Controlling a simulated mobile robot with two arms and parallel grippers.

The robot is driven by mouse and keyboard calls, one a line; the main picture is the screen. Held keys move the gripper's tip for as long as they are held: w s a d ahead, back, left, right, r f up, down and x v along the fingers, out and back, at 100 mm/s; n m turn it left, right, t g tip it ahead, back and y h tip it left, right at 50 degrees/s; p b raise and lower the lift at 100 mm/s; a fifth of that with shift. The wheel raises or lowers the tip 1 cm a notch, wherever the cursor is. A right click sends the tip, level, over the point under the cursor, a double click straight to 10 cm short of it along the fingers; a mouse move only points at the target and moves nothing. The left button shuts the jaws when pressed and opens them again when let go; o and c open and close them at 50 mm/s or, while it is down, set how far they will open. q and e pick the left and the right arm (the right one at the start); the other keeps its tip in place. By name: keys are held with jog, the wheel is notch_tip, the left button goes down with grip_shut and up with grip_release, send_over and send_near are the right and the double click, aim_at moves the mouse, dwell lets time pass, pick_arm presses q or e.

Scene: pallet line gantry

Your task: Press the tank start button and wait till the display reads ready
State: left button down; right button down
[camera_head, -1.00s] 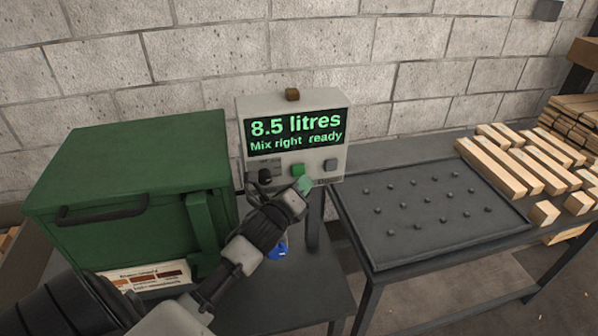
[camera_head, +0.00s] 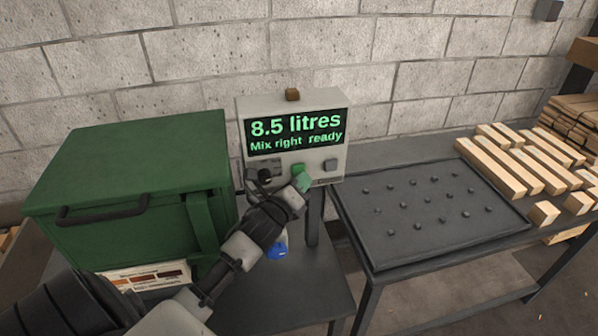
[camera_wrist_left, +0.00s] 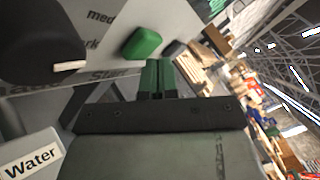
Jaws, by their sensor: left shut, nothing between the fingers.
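The grey control box (camera_head: 243,110) stands against the wall in the head view. Its display (camera_head: 296,132) reads "8.5 litres" and "Mix right ready" in green. A green button (camera_head: 298,170) is below the display, partly hidden by my gripper; it also shows in the left wrist view (camera_wrist_left: 141,43). My left gripper (camera_head: 303,182) is shut and empty, its green fingertips just in front of and below the green button. The fingertips (camera_wrist_left: 158,77) point toward the panel in the wrist view, beside the button. I cannot tell whether they touch it. My right gripper is not in view.
A grey button (camera_head: 331,165) sits right of the green one, and a dark knob (camera_head: 265,176) left. A green lidded bin (camera_head: 130,165) stands left. A dark studded tray (camera_head: 425,215) and wooden blocks (camera_head: 500,168) lie right. A "Water" label (camera_wrist_left: 32,158) shows in the wrist view.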

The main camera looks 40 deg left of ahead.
pick_arm(q)
jog(key=shift+w+a, duration=0.3)
jog(key=shift+a, duration=0.05)
dwell(0.4)
dwell(0.3)
jog(key=shift+s+d, duration=0.65)
jog(key=shift+d, duration=0.05)
jog(key=shift+s+d+p, duration=0.65)
jog(key=shift+s+d, duration=0.95)
jog(key=shift+d, duration=0.3)
